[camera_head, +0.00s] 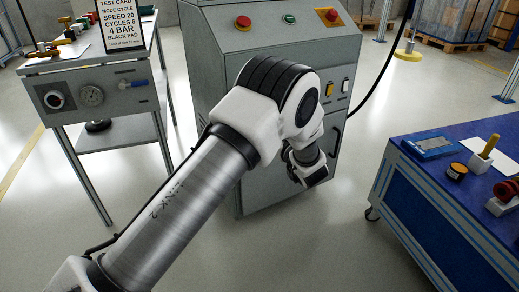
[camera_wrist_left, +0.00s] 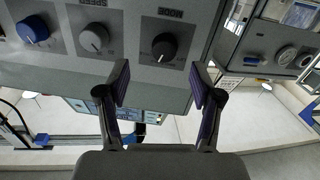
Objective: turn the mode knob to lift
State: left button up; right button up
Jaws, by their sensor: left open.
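In the left wrist view a row of knobs sits on a grey panel (camera_wrist_left: 130,68): a black knob (camera_wrist_left: 164,47), a grey knob (camera_wrist_left: 94,38) and a blue knob (camera_wrist_left: 33,29). In the head view my left gripper (camera_head: 309,178) is in front of the grey cabinet (camera_head: 245,188), and my arm hides the knobs.
The cabinet top has a red button (camera_head: 243,22), a green button (camera_head: 289,19) and an emergency stop (camera_head: 330,15). A stand with a gauge (camera_head: 91,95) and test card (camera_head: 123,22) is left. A blue-topped cart (camera_head: 412,180) is right. Floor between is clear.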

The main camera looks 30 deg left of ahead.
pick_arm(q)
jog(key=w+a+r+n+y+b, duration=0.1)
jog(key=w+a+b, duration=0.2)
jog(key=a, duration=0.4)
jog(key=shift+w+n+g, duration=0.3)
jog(key=shift+w+g, duration=0.1)
jog(key=shift+w, duration=0.05)
jog(key=shift+a, duration=0.1)
jog(key=c, duration=1.1)
pick_arm(e)
notch_tip(320, 180, down, 5)
jog(key=shift+f, duration=0.1)
